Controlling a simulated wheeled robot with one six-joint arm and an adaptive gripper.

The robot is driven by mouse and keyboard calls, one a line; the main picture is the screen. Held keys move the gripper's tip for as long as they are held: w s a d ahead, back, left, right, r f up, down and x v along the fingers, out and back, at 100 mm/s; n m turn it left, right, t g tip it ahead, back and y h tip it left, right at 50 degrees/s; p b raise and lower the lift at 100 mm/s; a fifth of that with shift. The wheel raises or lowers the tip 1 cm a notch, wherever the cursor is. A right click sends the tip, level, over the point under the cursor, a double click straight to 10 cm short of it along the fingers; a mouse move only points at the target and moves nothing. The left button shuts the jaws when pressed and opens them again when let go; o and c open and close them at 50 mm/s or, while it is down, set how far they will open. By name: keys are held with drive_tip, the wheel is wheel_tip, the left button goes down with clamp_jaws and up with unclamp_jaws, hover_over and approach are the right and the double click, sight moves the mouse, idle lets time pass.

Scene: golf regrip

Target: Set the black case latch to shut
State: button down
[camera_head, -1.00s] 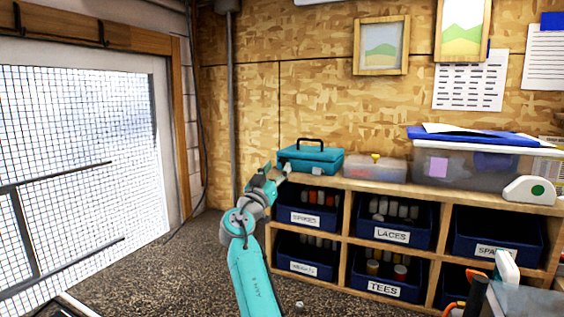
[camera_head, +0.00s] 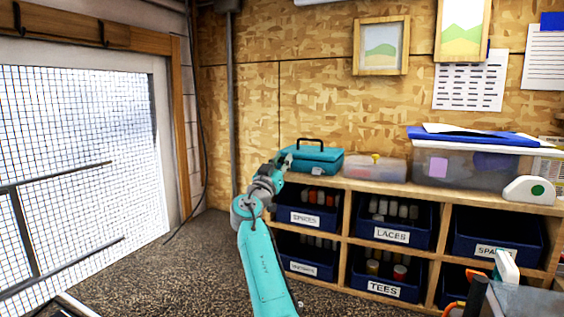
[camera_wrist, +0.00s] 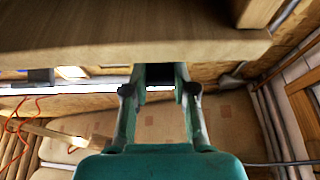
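A teal case (camera_head: 318,162) with a black carry handle (camera_head: 310,142) sits on the left end of the wooden shelf top, in the head view. Its lid looks down. I cannot make out the latch or its setting in the head view. My gripper (camera_head: 284,161) is at the case's left front corner; I cannot tell if it touches. In the wrist view my gripper (camera_wrist: 159,90) has its two fingers apart. A small dark block (camera_wrist: 161,71) shows between the fingertips; I cannot tell if it is the latch.
A clear box (camera_head: 375,168) and a larger tub (camera_head: 470,163) stand right of the case. Labelled blue bins fill the shelf unit (camera_head: 343,240) below. A wooden board (camera_wrist: 130,35) crosses the wrist view above the fingers.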

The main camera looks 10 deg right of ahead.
drive_tip(key=shift+w+r, duration=0.1)
drive_tip(key=shift+r, duration=0.05)
drive_tip(key=shift+w+d+g+y, duration=0.1)
drive_tip(key=shift+g+y, duration=0.3)
drive_tip(key=shift+g, duration=0.2)
drive_tip(key=c, duration=0.9)
unclamp_jaws()
drive_tip(key=v, duration=1.2)
